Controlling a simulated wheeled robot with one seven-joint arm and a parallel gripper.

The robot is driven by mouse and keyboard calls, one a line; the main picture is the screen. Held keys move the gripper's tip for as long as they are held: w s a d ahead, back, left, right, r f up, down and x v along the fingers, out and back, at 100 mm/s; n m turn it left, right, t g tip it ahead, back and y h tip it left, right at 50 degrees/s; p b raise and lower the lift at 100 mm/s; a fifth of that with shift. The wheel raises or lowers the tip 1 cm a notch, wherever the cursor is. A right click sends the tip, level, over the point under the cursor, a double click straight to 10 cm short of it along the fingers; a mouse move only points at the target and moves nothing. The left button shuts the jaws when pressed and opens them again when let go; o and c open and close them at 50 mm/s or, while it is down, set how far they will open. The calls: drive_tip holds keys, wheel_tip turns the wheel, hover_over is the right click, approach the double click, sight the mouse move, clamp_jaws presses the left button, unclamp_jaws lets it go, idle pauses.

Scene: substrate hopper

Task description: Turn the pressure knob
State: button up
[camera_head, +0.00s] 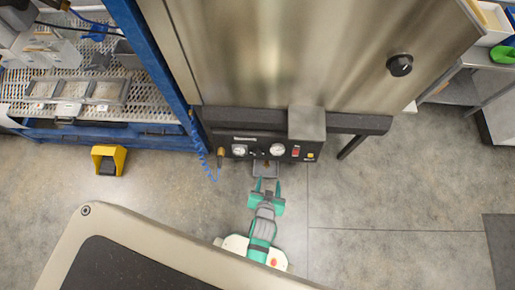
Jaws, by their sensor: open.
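The black control panel (225,134) on the front of the steel hopper (290,60) carries two white round gauges, a left gauge (239,150) and a right gauge (277,149). Small dark controls (258,153) sit between them; I cannot tell which is the pressure knob. A larger black round knob (399,65) is on the hopper's steel top at the right. My teal gripper (267,183) is just below the panel, its two fingers apart and pointing towards it. It looks empty and apart from the panel controls.
A coiled blue hose (203,155) hangs at the panel's left. A yellow foot pedal (108,158) stands on the floor at left. Floor to the right (400,200) is clear.

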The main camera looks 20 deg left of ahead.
drive_tip(key=w+a+f+g+y, duration=0.1)
drive_tip(key=w+a+f+g, duration=0.1)
drive_tip(key=w+a+f, duration=0.35)
drive_tip(key=n+g, duration=0.1)
drive_tip(key=g, duration=0.2)
approach(258, 154)
drive_tip(key=x, duration=0.9)
drive_tip(key=shift+a, duration=0.15)
drive_tip(key=shift+f, duration=0.1)
drive_tip(key=shift+y, duration=0.3)
drive_tip(key=c, duration=1.1)
